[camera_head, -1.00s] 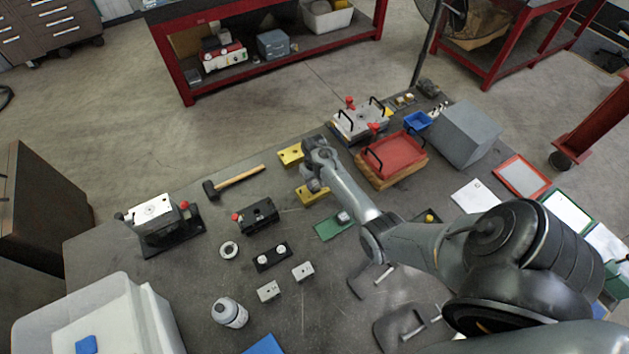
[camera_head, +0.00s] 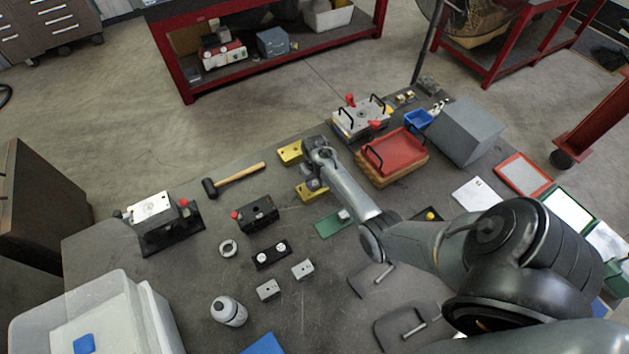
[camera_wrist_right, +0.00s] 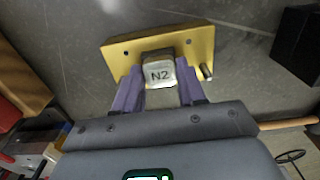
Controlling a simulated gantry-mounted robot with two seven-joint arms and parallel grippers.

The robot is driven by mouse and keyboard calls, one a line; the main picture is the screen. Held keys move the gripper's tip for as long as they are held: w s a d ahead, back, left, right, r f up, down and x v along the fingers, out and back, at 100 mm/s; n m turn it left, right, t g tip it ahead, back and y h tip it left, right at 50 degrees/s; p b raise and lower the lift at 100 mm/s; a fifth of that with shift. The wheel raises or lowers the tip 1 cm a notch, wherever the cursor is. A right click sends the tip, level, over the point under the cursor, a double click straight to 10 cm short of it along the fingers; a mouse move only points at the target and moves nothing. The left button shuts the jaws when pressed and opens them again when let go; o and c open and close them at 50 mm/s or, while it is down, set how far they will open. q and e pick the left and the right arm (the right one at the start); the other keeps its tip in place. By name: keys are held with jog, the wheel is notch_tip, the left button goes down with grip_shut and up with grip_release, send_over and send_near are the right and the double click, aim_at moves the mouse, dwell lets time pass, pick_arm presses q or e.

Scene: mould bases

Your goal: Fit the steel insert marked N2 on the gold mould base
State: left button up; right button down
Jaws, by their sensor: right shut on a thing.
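The steel insert marked N2 (camera_wrist_right: 160,73) is a small grey block with its lettered face visible. The purple fingers of my right gripper (camera_wrist_right: 158,92) are shut on its sides. The gold mould base (camera_wrist_right: 188,45) lies just beyond and partly behind the insert in the right wrist view, with holes and a small steel pin at its right end. I cannot tell whether the insert touches it. In the head view my right gripper (camera_head: 316,184) is over this base (camera_head: 306,194), partly covering it. My left gripper is not in view.
Another gold base (camera_head: 290,152) lies behind. A green base (camera_head: 333,224) is in front. A black block (camera_head: 257,213) and a hammer (camera_head: 240,178) lie to the left, a red tray (camera_head: 402,150) to the right. Bare table lies between the hammer and the gold bases.

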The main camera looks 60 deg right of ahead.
jog(key=c, duration=0.6)
grip_release()
jog(key=shift+o, duration=0.2)
